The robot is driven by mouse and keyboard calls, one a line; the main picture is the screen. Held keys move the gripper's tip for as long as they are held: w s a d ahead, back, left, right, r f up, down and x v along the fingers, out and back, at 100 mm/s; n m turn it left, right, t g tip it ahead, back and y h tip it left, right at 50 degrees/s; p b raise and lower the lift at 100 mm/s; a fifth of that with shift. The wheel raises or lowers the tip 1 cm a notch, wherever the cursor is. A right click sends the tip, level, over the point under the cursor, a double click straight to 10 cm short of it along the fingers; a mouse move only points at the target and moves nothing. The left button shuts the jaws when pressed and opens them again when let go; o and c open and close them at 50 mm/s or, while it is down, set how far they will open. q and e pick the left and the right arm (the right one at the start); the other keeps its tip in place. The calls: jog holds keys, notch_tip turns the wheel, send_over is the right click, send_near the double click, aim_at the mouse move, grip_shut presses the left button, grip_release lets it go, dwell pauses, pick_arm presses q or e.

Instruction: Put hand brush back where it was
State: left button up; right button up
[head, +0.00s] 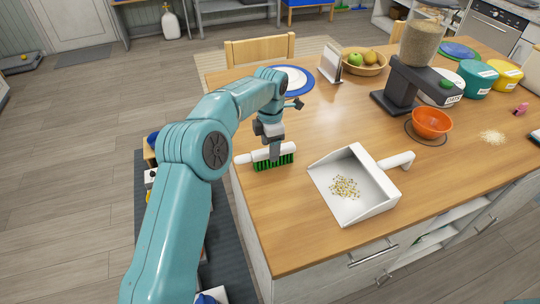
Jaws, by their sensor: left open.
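The hand brush (287,161) has a white body and handle and green bristles. It rests at the left side of the wooden table, bristles down, with its handle pointing left. My left gripper (275,156) is right at the brush, pointing down over its middle. Its jaws are open; the fingertips are partly hidden against the brush, so I cannot tell whether they touch it. The white dustpan (368,207) lies to the right of the brush, with small tan pellets (344,187) in it. My right gripper is not in view.
A blue-rimmed plate (291,80), a fruit basket (364,66) and a white card stand (330,63) are at the back. Spilled crumbs (492,138) lie at the right. The table's left edge is close to the brush.

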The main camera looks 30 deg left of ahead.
pick_arm(q)
notch_tip(320, 180, up, 7)
jog(key=shift+r, duration=0.15)
dwell(0.6)
